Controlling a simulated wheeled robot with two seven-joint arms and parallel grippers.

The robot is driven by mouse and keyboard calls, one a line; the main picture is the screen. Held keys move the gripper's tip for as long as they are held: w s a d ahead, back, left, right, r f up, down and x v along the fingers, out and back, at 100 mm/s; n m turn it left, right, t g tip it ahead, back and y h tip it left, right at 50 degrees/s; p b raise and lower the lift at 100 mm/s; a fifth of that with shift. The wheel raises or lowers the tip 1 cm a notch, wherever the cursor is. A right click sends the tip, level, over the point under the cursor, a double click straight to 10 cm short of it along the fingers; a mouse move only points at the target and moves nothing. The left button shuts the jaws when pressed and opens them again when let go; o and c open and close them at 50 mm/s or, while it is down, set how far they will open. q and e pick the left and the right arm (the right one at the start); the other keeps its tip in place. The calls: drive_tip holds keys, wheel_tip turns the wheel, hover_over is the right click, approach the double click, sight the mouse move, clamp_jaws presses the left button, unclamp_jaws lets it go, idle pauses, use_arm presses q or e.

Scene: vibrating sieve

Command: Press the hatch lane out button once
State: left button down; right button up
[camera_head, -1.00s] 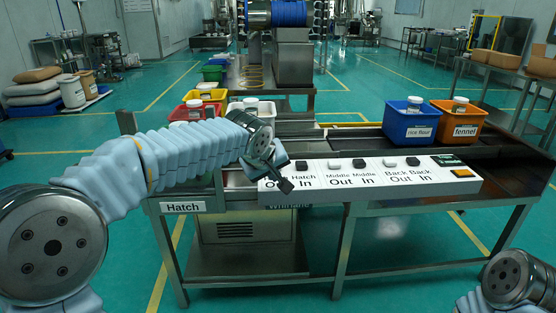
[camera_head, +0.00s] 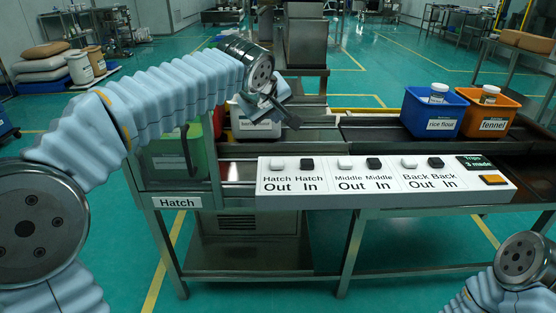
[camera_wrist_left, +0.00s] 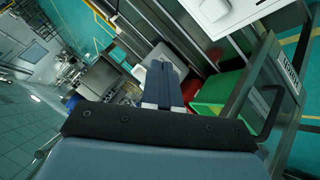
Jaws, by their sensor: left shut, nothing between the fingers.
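The button panel (camera_head: 383,196) is a white sloped board on the table's front edge, with buttons in pairs. The white Hatch Out button (camera_head: 277,163) is at its left end, above the words "Hatch Out". The black Hatch In button (camera_head: 307,163) is just right of it. My left gripper (camera_head: 291,121) is shut and empty. It is raised above and behind the panel's left end, apart from the buttons. In the left wrist view its closed fingers (camera_wrist_left: 162,84) point away from the camera. My right arm shows at the lower right, but its gripper is out of view.
A blue rice flour bin (camera_head: 433,112) and an orange fennel bin (camera_head: 487,112) stand on the right lane. A white bin (camera_head: 257,123) and a green bin (camera_head: 175,158) are near my left arm. A small screen and an orange button (camera_head: 493,180) sit at the panel's right end.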

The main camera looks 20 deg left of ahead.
use_arm(q)
drive_tip(key=shift+f, duration=0.1)
drive_tip(key=b, duration=0.5)
hover_over(275, 163)
wheel_tip(275, 163, down, 8)
drive_tip(key=shift+r, duration=0.1)
drive_tip(key=shift+f+b, duration=0.45)
drive_tip(key=shift+b, duration=0.05)
idle(1.3)
drive_tip(key=shift+f+b, duration=0.4)
drive_tip(key=shift+b, duration=0.15)
